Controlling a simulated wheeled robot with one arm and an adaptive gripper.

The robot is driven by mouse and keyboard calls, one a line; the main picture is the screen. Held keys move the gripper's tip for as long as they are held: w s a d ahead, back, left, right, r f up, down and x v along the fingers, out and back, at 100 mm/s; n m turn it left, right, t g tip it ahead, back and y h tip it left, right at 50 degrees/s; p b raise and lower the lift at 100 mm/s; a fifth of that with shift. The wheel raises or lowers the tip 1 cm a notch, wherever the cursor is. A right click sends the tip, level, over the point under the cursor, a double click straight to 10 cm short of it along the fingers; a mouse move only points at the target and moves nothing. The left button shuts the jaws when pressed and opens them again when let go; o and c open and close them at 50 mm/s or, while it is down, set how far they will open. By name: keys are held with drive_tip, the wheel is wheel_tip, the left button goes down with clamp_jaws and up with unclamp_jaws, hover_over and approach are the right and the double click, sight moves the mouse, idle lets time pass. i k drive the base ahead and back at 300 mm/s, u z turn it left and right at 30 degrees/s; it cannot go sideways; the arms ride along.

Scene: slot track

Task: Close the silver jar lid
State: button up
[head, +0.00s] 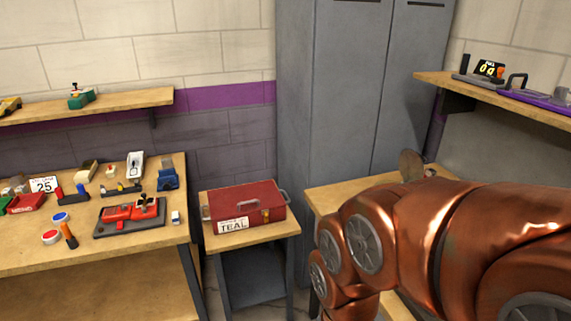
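No jar with a silver lid can be clearly made out. A round, brownish-grey disc (411,165) stands upright on the right bench (328,197), just behind my copper-coloured arm. It may be a raised lid, but whatever is below it is hidden by the arm. My arm fills the lower right of the head view. My gripper is not in view, so its place relative to the disc cannot be told.
A red toolbox (245,203) labelled TEAL sits on a small middle table. The left workbench (110,252) holds several small tools and slot-car parts. Grey lockers (340,95) stand behind. A right wall shelf (455,85) holds a clock-like display (489,68) and a purple item (540,101).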

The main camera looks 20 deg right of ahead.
sight(410, 165)
drive_tip(key=z, duration=1.3)
drive_tip(key=k, duration=1.05)
drive_tip(key=u, duration=0.9)
drive_tip(key=i, duration=1.2)
drive_tip(key=z, duration=0.6)
